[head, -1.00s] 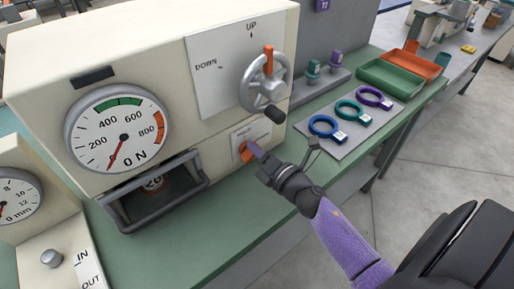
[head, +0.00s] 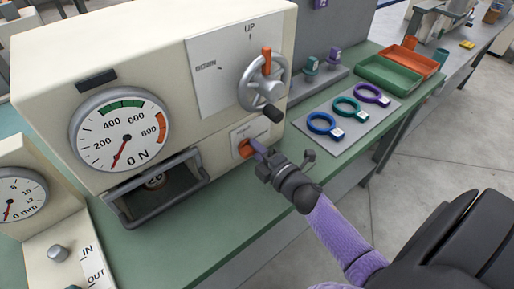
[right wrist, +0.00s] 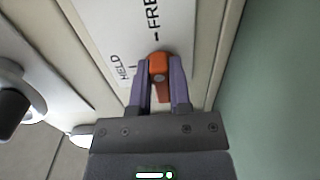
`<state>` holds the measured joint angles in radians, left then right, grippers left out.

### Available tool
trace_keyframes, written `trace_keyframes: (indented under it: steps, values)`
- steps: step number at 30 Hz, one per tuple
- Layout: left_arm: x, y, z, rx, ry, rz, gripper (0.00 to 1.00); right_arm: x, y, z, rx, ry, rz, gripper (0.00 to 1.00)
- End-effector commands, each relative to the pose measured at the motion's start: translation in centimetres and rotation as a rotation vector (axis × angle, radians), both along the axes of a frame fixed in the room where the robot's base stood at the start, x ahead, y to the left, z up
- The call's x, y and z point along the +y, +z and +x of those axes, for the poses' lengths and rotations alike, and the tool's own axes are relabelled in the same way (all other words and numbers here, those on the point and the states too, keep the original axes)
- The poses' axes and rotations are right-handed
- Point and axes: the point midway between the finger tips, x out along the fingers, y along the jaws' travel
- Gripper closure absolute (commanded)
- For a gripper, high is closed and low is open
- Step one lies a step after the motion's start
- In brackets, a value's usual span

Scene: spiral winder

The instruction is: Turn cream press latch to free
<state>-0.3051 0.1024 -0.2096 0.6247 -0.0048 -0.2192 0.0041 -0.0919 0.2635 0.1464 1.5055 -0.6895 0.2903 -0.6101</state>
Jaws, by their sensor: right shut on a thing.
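The cream press (head: 60,60) stands on the green bench. Its orange latch (head: 244,149) sits on a small white plate low on the right part of its front. In the right wrist view the latch (right wrist: 160,70) lies between the purple fingers of my right gripper (right wrist: 160,98), which is shut on it. The plate (right wrist: 125,25) there reads HELD and FREE. The latch's narrow end points toward my gripper, and its round end covers part of the plate near the marks. My right gripper also shows in the head view (head: 256,150). My left gripper is not in view.
Above the latch is a grey handwheel (head: 265,82) with a dark knob, beside an UP/DOWN plate. A round force gauge (head: 120,137) reads about 0 N. An open dark-framed guard (head: 155,188) juts out below it. Coloured rings on a grey board (head: 350,125) lie to the right.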

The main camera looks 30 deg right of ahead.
Motion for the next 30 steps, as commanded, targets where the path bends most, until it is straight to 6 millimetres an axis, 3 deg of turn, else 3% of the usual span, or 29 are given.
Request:
trace_keyframes:
  steps: [12,13,18,26,30]
  values:
    - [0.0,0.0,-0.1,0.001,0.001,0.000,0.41,0.0,-0.1,0.0,0.002,0.000,0.010,1.00]
    - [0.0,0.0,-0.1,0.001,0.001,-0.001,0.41,0.0,-0.1,0.0,0.002,-0.001,0.010,0.72]
    - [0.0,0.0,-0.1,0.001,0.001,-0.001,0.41,0.0,-0.1,0.0,0.002,0.000,0.009,0.41]
    - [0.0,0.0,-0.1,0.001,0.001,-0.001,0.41,0.0,0.0,-0.1,0.002,0.000,0.008,0.41]
    - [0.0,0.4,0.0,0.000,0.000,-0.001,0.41,-0.1,0.0,-1.7,0.005,-0.001,0.010,0.41]
